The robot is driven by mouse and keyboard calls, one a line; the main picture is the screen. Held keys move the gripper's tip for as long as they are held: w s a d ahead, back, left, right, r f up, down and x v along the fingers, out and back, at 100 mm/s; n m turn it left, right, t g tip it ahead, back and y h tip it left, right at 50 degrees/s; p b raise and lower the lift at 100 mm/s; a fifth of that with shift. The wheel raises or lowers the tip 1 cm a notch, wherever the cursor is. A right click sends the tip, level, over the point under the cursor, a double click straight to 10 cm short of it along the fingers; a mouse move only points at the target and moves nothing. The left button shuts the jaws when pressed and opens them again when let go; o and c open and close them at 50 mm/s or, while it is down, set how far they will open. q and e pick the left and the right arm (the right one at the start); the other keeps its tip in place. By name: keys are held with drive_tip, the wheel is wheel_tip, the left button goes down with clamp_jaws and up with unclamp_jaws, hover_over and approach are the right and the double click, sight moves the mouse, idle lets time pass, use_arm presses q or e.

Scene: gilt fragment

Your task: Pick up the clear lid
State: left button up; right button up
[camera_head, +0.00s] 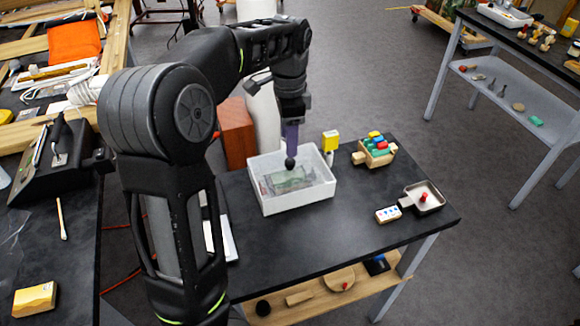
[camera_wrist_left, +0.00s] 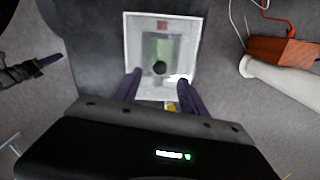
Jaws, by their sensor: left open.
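The clear lid (camera_head: 300,181) is a see-through sheet with a black round knob, lying on the white box (camera_head: 301,204) on the black table. In the wrist view the lid (camera_wrist_left: 146,47) shows greenish contents beneath it. My left gripper (camera_head: 290,145) is directly above the knob, pointing down. In the wrist view its purple fingers (camera_wrist_left: 160,88) are spread, with the knob between them in the picture. I cannot tell whether they touch it. My right gripper (camera_wrist_left: 50,61) seems to show at the left edge of the wrist view, small and dark with a purple tip.
A yellow-topped item (camera_head: 330,141) stands close behind the box. A tray of coloured pieces (camera_head: 374,158), a metal dish (camera_head: 425,203) and a small card block (camera_head: 388,214) are to the right. The table's front middle is clear. A reddish-brown block (camera_head: 237,135) stands behind left.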

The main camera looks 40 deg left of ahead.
sight(290, 161)
use_arm(q)
drive_tip(key=shift+f, duration=1.25)
drive_tip(key=shift+f, duration=0.1)
wheel_tip(290, 161, down, 5)
drive_tip(key=shift+w+p, duration=0.1)
drive_tip(key=shift+p, duration=0.6)
drive_tip(key=shift+c, duration=0.5)
clamp_jaws()
